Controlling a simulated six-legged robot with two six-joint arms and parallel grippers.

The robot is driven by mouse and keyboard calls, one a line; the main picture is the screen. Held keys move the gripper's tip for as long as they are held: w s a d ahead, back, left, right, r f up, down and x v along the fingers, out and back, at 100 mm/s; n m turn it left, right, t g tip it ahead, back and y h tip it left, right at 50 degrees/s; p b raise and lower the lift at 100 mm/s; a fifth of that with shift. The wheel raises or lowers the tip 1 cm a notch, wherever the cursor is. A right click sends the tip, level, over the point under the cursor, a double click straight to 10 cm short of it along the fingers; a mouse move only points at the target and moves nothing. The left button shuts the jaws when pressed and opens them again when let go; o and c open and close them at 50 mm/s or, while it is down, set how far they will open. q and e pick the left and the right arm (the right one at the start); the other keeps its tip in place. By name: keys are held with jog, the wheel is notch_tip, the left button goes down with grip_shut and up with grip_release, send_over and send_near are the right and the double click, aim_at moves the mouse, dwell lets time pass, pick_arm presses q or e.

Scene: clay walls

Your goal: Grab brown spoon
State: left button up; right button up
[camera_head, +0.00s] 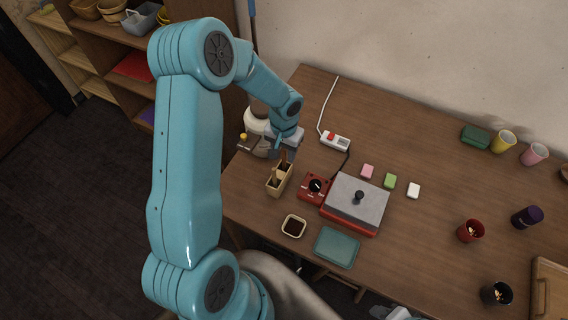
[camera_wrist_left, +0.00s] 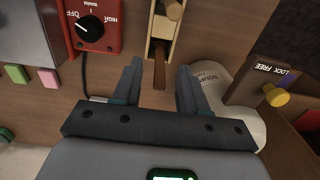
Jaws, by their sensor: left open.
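A brown spoon (camera_wrist_left: 159,72) stands in a narrow light-wood holder (camera_head: 272,190), its brown handle sticking out toward my left gripper. In the head view the holder is at the left end of the table, with brown handles showing at its top. My left gripper (camera_head: 285,148) is just behind the holder, pointing down. In the left wrist view its open fingers (camera_wrist_left: 159,78) are on either side of the handle, with gaps on both sides. The spoon's lower end is hidden in the holder. My right gripper is not in view.
A red dial box (camera_head: 317,187) and a grey-topped red box (camera_head: 356,204) stand right of the holder. A white soup container (camera_wrist_left: 212,88) is close to the right finger in the wrist view. A small bowl (camera_head: 293,226) and teal tray (camera_head: 337,246) lie in front.

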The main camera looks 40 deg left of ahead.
pick_arm(q)
jog(key=shift+s+d+r, duration=0.1)
jog(key=shift+s, duration=0.1)
jog(key=shift+w, duration=0.2)
grip_shut()
jog(key=shift+s, duration=0.1)
